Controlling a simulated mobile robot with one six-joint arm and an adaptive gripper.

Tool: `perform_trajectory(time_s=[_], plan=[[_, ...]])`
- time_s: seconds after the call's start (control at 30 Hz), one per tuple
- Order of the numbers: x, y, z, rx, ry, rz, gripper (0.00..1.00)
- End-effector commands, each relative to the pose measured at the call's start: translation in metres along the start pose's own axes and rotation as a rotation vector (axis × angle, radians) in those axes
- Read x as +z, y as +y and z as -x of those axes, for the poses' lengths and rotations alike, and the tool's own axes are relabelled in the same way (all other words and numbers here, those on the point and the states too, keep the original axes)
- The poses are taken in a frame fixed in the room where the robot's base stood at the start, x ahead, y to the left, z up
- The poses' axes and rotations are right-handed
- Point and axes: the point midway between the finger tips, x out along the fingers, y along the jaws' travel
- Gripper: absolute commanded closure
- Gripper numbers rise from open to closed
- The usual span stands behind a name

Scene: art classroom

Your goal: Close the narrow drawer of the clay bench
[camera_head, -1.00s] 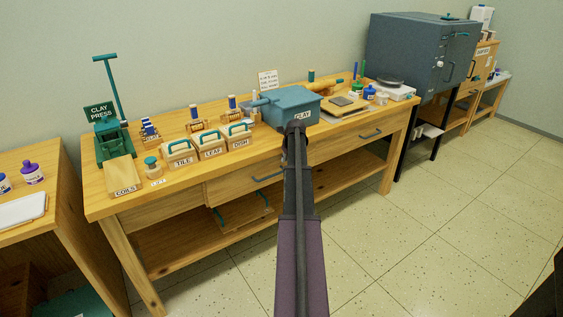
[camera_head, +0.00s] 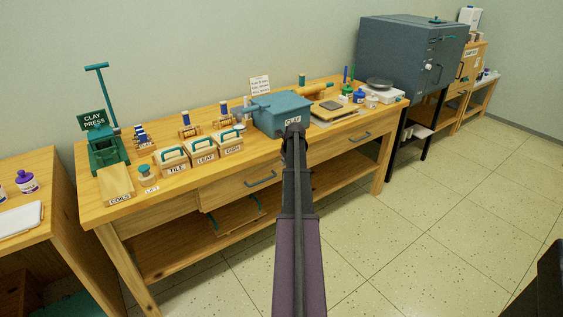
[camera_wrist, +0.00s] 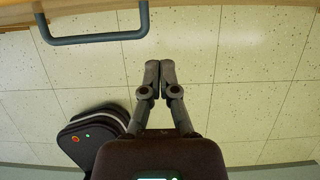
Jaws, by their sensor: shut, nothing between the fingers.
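The clay bench (camera_head: 95,208) is a long wooden bench across the middle of the head view. A middle drawer (camera_head: 228,189) with a blue-grey bar handle (camera_head: 261,178) shows left of my arm. Another drawer (camera_head: 336,150) with a similar handle (camera_head: 352,138) shows to the right. I cannot tell which is the narrow one or how far either stands out. In the wrist view, a bar handle (camera_wrist: 95,39) is at the upper left, ahead and left of my gripper (camera_wrist: 152,78). My gripper is shut and empty, over the floor. My arm hides the fingertips in the head view.
A blue clay box (camera_head: 283,108), several lidded boxes and a green clay press (camera_head: 107,157) stand on the bench. A lower shelf (camera_head: 170,255) runs beneath. A dark kiln (camera_head: 410,58) is at the back right. Floor (camera_head: 450,220) to the right is clear.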

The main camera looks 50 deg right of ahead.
Motion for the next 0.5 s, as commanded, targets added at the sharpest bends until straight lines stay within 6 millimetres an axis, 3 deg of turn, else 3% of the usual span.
perform_trajectory(time_s=[0.5], plan=[[0.001,0.003,0.049,0.001,0.001,0.002,1.0]])
